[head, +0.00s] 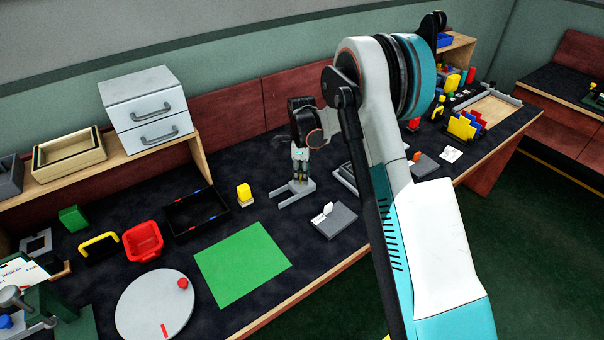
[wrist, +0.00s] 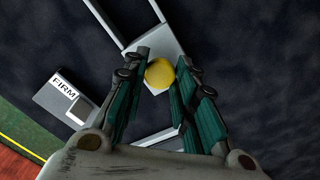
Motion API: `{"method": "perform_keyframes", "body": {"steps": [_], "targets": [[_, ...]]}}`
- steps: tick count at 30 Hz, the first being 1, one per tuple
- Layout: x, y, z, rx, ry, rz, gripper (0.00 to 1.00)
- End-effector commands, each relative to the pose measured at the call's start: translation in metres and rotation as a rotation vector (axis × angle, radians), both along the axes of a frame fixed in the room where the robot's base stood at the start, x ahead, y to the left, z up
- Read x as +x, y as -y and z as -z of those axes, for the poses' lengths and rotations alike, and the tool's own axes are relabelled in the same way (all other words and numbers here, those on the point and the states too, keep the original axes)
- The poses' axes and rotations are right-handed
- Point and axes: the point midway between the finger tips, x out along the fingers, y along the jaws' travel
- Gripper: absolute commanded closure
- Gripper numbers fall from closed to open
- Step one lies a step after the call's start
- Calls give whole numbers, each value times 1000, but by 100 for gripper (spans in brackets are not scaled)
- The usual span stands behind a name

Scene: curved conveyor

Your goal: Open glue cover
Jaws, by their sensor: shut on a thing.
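A round yellow cap (wrist: 160,73), seen from above in the wrist view, sits between my fingertips; it looks like the glue cover. My gripper (wrist: 166,72) points down and is shut on it, with a finger at each side. The cap stands over a light grey fork-shaped stand (wrist: 158,42), whose two prongs reach away. In the head view my gripper (head: 299,172) is low over the same grey stand (head: 287,198). The glue body is hidden below the cap and behind the fingers, so I cannot tell whether the cap is still on it.
A grey plate marked FIRM (wrist: 62,92) lies close by; it seems to be the grey plate (head: 335,222) in the head view.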

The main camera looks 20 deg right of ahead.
Motion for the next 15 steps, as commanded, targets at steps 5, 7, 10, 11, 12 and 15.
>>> {"method": "perform_keyframes", "body": {"steps": [5,7,10,11,12,15], "targets": [[-10,-28,0,0,0,-5,100],[-16,-43,0,0,0,-5,100],[-22,-61,0,0,0,-5,100],[-24,-64,0,0,0,-3,100],[-25,-68,0,0,0,-2,100],[-27,-72,0,1,0,-2,100]]}}
